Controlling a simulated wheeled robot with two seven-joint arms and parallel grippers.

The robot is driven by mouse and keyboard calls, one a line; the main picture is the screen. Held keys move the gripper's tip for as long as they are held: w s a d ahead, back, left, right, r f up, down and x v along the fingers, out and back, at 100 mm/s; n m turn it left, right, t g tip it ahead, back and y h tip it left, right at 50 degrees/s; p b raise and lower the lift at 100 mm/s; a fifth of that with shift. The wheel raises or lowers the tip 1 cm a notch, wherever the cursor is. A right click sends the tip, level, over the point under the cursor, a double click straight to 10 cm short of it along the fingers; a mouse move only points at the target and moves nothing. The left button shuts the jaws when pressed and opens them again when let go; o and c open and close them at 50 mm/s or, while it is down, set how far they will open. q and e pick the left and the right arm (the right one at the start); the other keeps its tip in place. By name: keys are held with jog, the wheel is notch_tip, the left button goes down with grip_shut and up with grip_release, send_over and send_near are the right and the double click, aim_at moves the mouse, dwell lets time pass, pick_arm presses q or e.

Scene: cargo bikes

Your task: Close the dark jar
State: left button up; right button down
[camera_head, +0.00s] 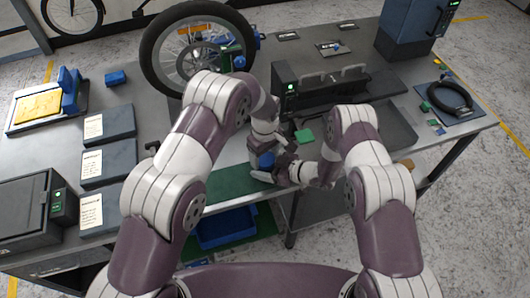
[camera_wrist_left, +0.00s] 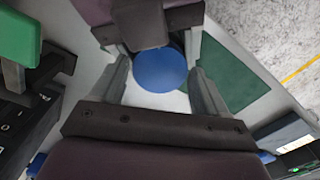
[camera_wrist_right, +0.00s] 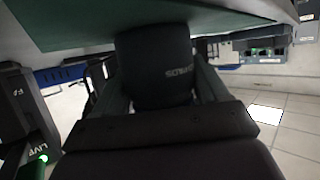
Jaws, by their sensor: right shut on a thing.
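The dark jar (camera_wrist_right: 155,65) is between the fingers of my right gripper (camera_wrist_right: 153,92), with pale lettering on its side. My right gripper is shut on it, over the green mat (camera_head: 232,180). A round blue lid (camera_wrist_left: 160,69) shows from above in the left wrist view, and also as a blue patch in the head view (camera_head: 267,160). My left gripper (camera_wrist_left: 160,72) is open, with a finger on each side of the blue lid and narrow gaps beside it. The jar's rim is hidden, so I cannot tell how the lid sits on it.
A spoked wheel (camera_head: 190,55) stands behind my left arm. A black unit with a green light (camera_head: 287,92) is behind the grippers. Dark boxes with labels (camera_head: 108,160) lie at the left. A blue bin (camera_head: 225,228) sits below the table's front edge.

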pick_arm(q)
jog(key=c, duration=0.8)
jog(key=m, duration=0.3)
jog(key=shift+m, duration=0.3)
jog(key=o, duration=1.2)
jog(key=shift+r, duration=2.4)
jog(key=c, duration=0.3)
notch_tip(320, 180, up, 3)
jog(key=n, duration=0.3)
jog(key=shift+r+n, duration=0.15)
jog(key=shift+n, duration=0.15)
jog(key=shift+f, duration=4.05)
